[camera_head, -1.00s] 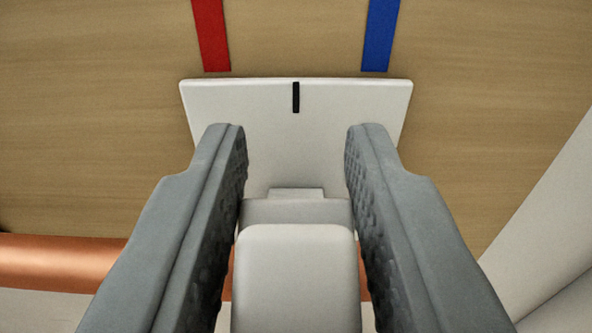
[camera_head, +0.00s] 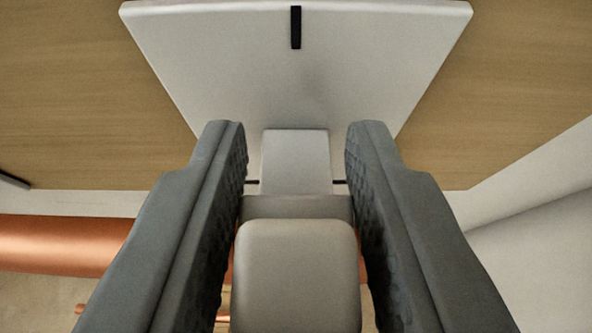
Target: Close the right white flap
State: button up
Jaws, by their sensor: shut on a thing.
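A white flap (camera_head: 260,70) with a short black mark near its far edge fills the upper middle of the view. A pale narrow tab (camera_head: 295,160) shows at its near end, in line with a rounded light grey block (camera_head: 296,275). My gripper (camera_head: 296,165) has one dark grey padded finger on each side of this block and is shut on it. The block appears to be the flap's grip, but the fingers and the block itself hide the join. Only one flap is in view.
A wooden panel (camera_head: 70,100) lies behind the flap, its lower edge showing on both sides. A copper pipe (camera_head: 55,245) runs across the lower left. A pale wall-like surface (camera_head: 540,240) is at the right. A small dark piece (camera_head: 14,179) is at the left edge.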

jog(key=shift+w+f+g, duration=0.1)
jog(key=shift+g, duration=0.4)
jog(key=o, duration=0.8)
jog(key=v, duration=1.7)
